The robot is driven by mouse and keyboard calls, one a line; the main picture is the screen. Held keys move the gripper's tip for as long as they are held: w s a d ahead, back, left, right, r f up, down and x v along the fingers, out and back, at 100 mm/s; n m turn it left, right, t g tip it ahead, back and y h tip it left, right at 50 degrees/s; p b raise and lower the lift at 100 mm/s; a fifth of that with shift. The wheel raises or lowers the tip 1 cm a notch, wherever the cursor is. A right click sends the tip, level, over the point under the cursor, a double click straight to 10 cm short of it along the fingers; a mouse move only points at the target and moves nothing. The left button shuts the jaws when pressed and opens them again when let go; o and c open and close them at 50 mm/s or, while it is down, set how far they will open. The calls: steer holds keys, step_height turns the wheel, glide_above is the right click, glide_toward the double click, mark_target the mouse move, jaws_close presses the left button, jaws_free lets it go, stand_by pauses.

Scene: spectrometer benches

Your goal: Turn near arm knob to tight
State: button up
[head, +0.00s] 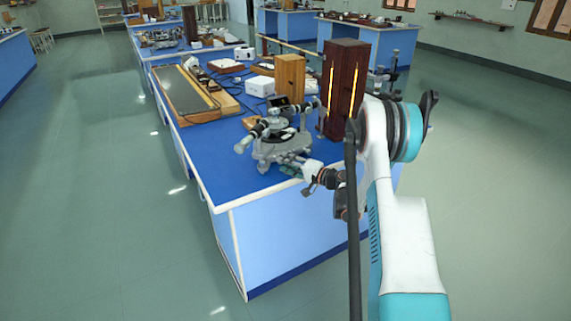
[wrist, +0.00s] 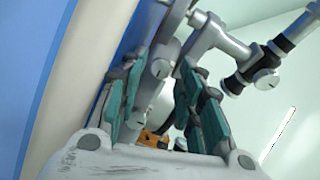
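The grey metal spectrometer (head: 278,143) stands on the blue bench top near its front edge. My gripper (head: 293,164) is low at its near right side. In the wrist view, my gripper (wrist: 158,85) has its two teal-padded fingers apart. A round grey knob (wrist: 160,68) on a metal arm shows between the fingertips; I cannot tell whether the pads touch it. Another knob (wrist: 265,78) sits under a black-and-grey tube (wrist: 285,42) to the right, outside the fingers. Which knob is the near arm knob is not certain.
A dark wooden cabinet (head: 342,75) with glowing slits stands right behind the spectrometer. A lighter wooden box (head: 290,78), a white box (head: 260,87) and a wooden board (head: 178,92) lie farther back on the blue bench (head: 222,172). The floor (head: 110,210) at left is clear.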

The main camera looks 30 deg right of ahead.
steer(key=v, duration=0.7)
steer(key=shift+r, duration=0.1)
stand_by(0.4)
